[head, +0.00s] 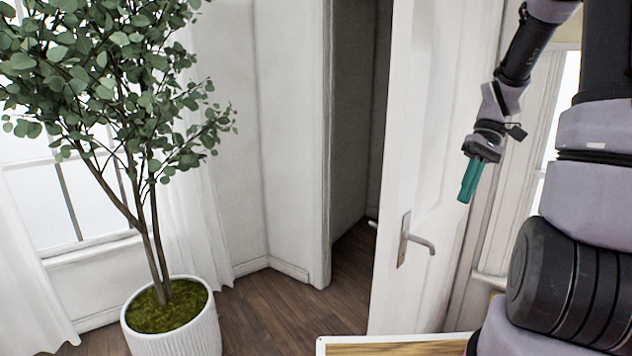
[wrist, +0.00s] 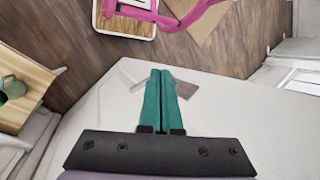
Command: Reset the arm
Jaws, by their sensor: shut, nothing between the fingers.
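My gripper (head: 468,184) has teal fingers and hangs at the end of my folded arm, at the upper right of the head view. It is raised in front of the white door (head: 428,120), above and to the right of the metal door handle (head: 417,243). In the wrist view the two teal fingers (wrist: 160,76) lie side by side, pressed together, with nothing between them. Whether the fingers touch the door I cannot tell.
A tall leafy plant in a white ribbed pot (head: 172,335) stands at the left by a curtained window. The door stands open beside a dark doorway (head: 352,130). A wooden-topped surface (head: 395,347) shows at the bottom edge. Brown floor (head: 270,315) lies clear between pot and door.

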